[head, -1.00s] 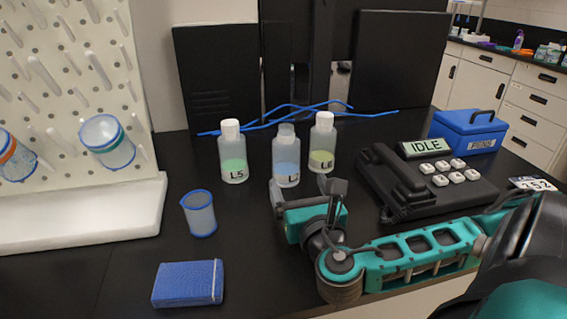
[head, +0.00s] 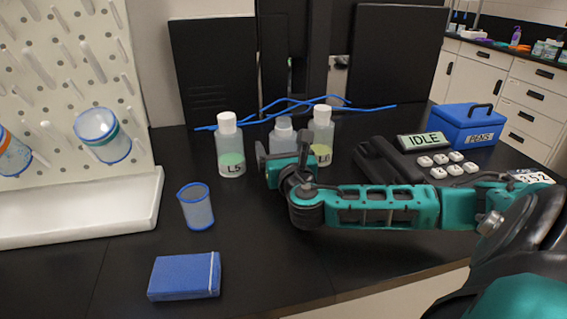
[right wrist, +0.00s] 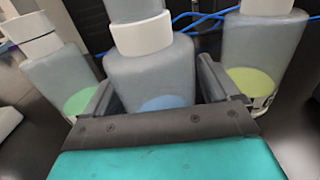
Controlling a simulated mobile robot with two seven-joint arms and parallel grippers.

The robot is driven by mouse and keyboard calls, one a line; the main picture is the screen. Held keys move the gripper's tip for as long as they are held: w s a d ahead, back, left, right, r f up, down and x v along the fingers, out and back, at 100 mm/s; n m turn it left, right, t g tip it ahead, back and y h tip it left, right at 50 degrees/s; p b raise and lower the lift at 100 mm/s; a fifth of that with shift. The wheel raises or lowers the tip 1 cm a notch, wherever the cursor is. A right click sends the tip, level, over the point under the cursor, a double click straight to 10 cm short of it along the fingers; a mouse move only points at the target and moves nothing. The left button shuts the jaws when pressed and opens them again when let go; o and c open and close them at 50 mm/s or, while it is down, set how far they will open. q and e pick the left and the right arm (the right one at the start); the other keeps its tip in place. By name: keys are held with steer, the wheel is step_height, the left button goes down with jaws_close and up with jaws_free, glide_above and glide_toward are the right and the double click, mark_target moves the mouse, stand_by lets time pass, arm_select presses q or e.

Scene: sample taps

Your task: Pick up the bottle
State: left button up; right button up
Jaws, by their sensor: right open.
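Three bottles with white caps stand upright in a row: the L5 bottle with green liquid (head: 231,153), the middle bottle with blue liquid (head: 281,138), and a bottle with yellow-green liquid (head: 321,137). My right gripper (head: 284,152) is in front of the middle bottle, hiding its lower part and label. In the right wrist view the open fingers (right wrist: 157,88) lie either side of the middle bottle (right wrist: 150,72), with the green one (right wrist: 62,75) left and the yellow-green one (right wrist: 258,55) right. I cannot tell whether the fingers touch it. My left gripper is not in view.
A phone (head: 385,162), an IDLE display (head: 423,141) and a blue PENS box (head: 470,127) stand right. A blue-rimmed cup (head: 197,208) and a blue box (head: 184,277) are front left, near a pegboard rack (head: 75,80). Blue cables (head: 300,107) lie behind the bottles.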

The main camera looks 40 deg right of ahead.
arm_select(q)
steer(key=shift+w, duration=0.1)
arm_select(e)
steer(key=c, duration=1.1)
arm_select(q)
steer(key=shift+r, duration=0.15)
arm_select(e)
steer(key=shift+r, duration=0.2)
steer(key=shift+r+p, duration=0.3)
steer(key=shift+r, duration=0.45)
arm_select(q)
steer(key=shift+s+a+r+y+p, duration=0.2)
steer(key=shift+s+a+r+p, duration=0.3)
steer(key=shift+p, duration=0.65)
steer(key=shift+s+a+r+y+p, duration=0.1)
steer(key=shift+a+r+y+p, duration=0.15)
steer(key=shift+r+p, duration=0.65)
arm_select(e)
steer(key=shift+r, duration=9)
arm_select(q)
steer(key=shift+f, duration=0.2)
arm_select(e)
steer(key=shift+r, duration=0.1)
